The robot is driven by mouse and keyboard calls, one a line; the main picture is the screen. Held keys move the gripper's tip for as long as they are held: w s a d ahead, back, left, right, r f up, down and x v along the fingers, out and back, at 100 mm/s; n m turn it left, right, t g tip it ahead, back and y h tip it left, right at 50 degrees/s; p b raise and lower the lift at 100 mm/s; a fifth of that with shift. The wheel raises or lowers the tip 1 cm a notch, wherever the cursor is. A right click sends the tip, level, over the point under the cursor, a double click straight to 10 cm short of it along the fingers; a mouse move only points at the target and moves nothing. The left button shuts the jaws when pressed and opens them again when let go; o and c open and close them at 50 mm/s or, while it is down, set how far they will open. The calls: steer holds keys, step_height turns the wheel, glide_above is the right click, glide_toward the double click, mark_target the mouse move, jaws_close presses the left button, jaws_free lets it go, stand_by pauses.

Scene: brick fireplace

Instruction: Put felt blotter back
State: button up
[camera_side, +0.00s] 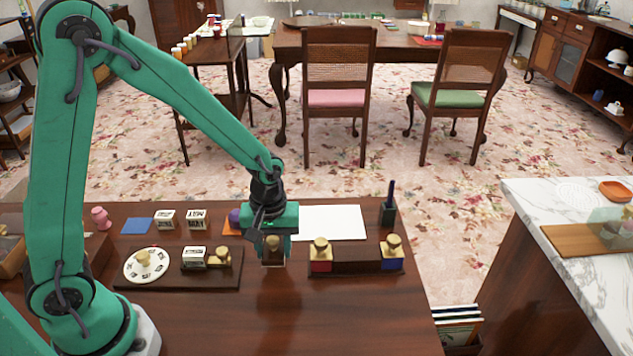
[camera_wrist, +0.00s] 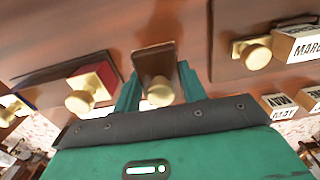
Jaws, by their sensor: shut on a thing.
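My gripper (camera_side: 273,248) is above the front middle of the desk, shut on a small brown block with a brass knob, which I take to be the felt blotter (camera_wrist: 152,62). Its knob (camera_wrist: 160,94) shows between the two fingers in the wrist view. Whether its underside touches the desk is unclear. To the right of my gripper is a dark wooden tray (camera_side: 356,272). A red block (camera_side: 320,265) with a brass knob is at its left end and a blue block (camera_side: 392,264) with a brass knob at its right end. The tray's middle is bare between them.
Left of my gripper is a dark board (camera_side: 228,279) with a white dial (camera_side: 147,265) and a calendar block (camera_side: 194,258). Behind are white paper (camera_side: 335,222), a pen stand (camera_side: 388,215), and more lettered blocks (camera_side: 197,218). The desk's front is clear.

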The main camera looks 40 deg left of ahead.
mark_target(273, 249)
steer(key=shift+f, duration=1.45)
steer(key=shift+f, duration=0.1)
steer(key=o, duration=0.9)
steer(key=shift+o, duration=0.2)
step_height(273, 249, up, 12)
steer(key=shift+r, duration=0.1)
steer(key=shift+r, duration=0.1)
